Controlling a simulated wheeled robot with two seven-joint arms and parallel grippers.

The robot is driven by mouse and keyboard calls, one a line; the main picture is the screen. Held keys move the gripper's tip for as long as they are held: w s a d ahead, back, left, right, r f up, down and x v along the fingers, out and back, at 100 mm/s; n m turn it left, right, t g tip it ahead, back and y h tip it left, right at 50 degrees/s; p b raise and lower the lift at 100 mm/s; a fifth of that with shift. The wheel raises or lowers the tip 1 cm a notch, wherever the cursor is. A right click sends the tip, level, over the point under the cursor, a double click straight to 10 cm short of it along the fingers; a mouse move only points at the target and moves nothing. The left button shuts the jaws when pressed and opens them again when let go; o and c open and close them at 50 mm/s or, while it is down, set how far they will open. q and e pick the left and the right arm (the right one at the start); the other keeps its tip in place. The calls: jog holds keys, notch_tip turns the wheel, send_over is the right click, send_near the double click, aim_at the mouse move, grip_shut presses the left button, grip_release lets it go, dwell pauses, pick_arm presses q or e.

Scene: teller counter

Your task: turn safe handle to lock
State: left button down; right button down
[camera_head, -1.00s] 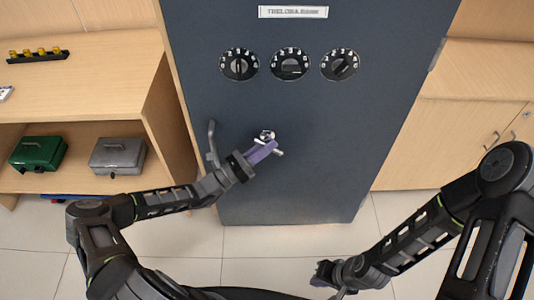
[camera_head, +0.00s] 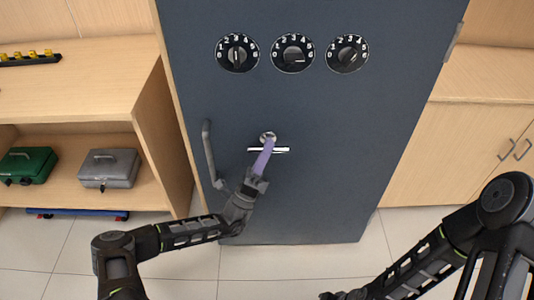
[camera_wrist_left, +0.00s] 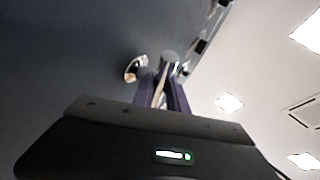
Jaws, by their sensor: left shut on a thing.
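The dark grey safe door (camera_head: 320,190) fills the middle of the head view. Its small silver safe handle (camera_head: 284,150) sits below the dials, with a bar that lies about level. My left gripper (camera_head: 264,150) reaches up from below with its purple fingers shut on the handle. In the left wrist view the purple fingers (camera_wrist_left: 162,92) close around the silver bar, and a round chrome part (camera_wrist_left: 136,68) shows on the door beside them. My right gripper (camera_head: 335,296) is at the bottom edge, mostly cut off, away from the door.
Three numbered dials, such as the middle one (camera_head: 293,54), sit above the handle. A vertical grey pull bar (camera_head: 210,152) is left of it. A shelf (camera_head: 100,197) on the left holds a green box (camera_head: 27,165) and a grey box (camera_head: 109,168). Wooden cabinets (camera_head: 460,150) stand right.

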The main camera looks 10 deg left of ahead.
dwell(0.3)
pick_arm(q)
jog(key=c, duration=1.3)
grip_release()
jog(key=b+v, duration=0.1)
jog(key=v, duration=0.6)
jog(key=shift+s+a+f, duration=0.1)
jog(key=shift+s+f, duration=0.15)
jog(key=shift+f, duration=0.05)
